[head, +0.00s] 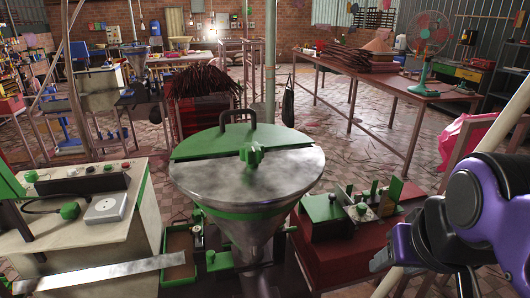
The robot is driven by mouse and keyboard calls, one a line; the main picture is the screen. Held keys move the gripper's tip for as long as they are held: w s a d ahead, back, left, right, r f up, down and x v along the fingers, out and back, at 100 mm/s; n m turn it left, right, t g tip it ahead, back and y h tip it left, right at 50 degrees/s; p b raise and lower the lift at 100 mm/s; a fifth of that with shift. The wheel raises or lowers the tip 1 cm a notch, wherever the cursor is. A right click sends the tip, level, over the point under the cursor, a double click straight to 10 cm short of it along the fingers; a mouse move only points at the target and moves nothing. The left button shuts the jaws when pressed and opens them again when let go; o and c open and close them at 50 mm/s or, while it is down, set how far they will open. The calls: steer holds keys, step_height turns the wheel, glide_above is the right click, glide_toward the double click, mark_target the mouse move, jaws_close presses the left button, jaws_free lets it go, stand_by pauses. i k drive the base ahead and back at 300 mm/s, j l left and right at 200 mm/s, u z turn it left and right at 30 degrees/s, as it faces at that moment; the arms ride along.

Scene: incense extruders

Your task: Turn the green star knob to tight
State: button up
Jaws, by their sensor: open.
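A green star knob (251,156) sits on the front edge of the green half-lid (205,144) of a steel funnel hopper (247,192), near the picture's middle. Whether it is tight or loose cannot be told from here. Another small green knob (361,209) shows on the red machine to the right, and a green piece (70,211) lies at the end of a black cable on the left cabinet. My gripper (384,258) is at the lower right, below my purple arm, well apart from the hopper knob. It is open and empty, with its fingers only partly showing.
A black handle (238,117) arches over the lid behind the knob. The left cabinet (90,235) and the red machine (345,245) flank the hopper. A long table (385,83) with a green fan (426,45) stands at the back right. The air above the hopper is clear.

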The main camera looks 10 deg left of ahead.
mark_target(197, 214)
steer(key=j, duration=0.85)
steer(key=k+j, duration=0.1)
steer(key=j, duration=0.75)
